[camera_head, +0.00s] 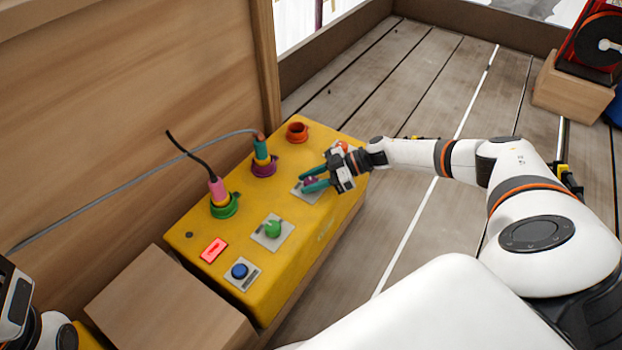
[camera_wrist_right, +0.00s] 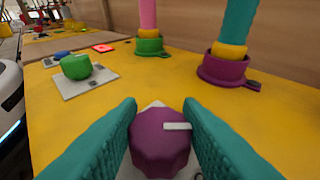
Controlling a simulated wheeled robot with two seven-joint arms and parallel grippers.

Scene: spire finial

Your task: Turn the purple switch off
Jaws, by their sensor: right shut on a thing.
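The purple switch (camera_wrist_right: 160,140) is a round ridged knob with a white mark pointing right, on a pale plate. It is on the yellow panel box (camera_head: 215,255). In the head view the purple switch (camera_head: 310,181) is partly hidden by my right gripper (camera_head: 314,181). In the right wrist view the teal fingers of my right gripper (camera_wrist_right: 160,135) are on both sides of the knob and shut on it. At the lower left of the head view, part of my left arm shows, but its fingers are not visible.
Plugs stand in the green socket (camera_head: 225,207) and purple socket (camera_head: 264,167). An orange socket (camera_head: 297,131) is empty. A wooden wall (camera_head: 130,110) rises behind.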

